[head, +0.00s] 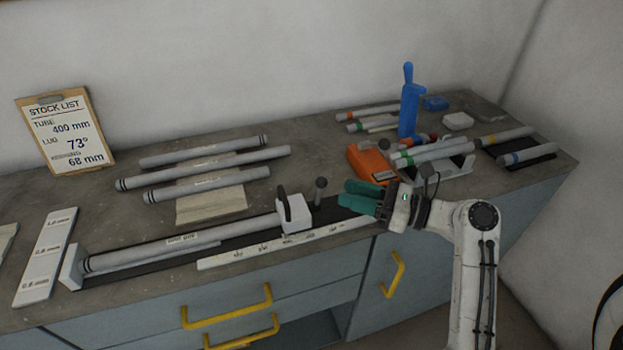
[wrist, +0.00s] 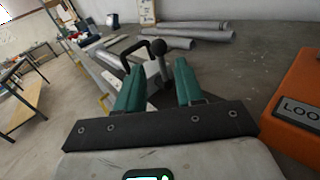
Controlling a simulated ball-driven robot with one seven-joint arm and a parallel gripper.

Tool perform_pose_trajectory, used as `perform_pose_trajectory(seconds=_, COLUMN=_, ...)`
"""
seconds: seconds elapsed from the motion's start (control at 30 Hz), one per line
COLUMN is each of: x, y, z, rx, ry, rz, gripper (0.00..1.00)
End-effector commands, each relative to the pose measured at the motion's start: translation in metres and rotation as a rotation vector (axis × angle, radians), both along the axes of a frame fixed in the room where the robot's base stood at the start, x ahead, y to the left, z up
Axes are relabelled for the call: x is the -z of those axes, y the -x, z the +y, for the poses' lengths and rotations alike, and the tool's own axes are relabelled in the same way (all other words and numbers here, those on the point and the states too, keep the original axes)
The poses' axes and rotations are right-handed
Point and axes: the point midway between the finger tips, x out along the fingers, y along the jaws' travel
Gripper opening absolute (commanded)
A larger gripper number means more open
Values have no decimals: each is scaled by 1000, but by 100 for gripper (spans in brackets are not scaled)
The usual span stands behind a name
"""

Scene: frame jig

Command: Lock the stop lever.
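The jig is a dark rail (head: 150,268) along the bench front, with a grey tube (head: 190,240) lying in it. A white stop block (head: 295,213) with a black loop handle (head: 283,203) stands at the tube's right end. Just right of it a lever with a dark ball knob (head: 320,183) stands roughly upright. It also shows in the wrist view (wrist: 158,47), beyond and between my fingertips. My gripper (head: 345,194) is to the right of the lever, with teal fingers apart and empty. In the wrist view my gripper (wrist: 159,68) points at the lever, seemingly without touching it.
An orange box (head: 368,165) sits behind my gripper, and close on the right in the wrist view (wrist: 298,105). A blue upright tool (head: 409,105) and several tubes stand or lie farther right. Loose grey tubes (head: 205,167) lie behind the jig. A white scale strip (head: 285,243) runs along the front.

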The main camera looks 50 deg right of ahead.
Motion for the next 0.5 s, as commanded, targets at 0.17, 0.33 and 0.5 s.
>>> perform_pose_trajectory(seconds=0.17, x=-1, y=-32, z=10, rx=-4, ry=2, rz=-1, gripper=37)
perform_pose_trajectory(seconds=0.33, x=-1, y=-60, z=18, rx=-4, ry=2, rz=1, gripper=37)
perform_pose_trajectory(seconds=0.5, x=0, y=-79, z=23, rx=-1, ry=2, rz=0, gripper=37)
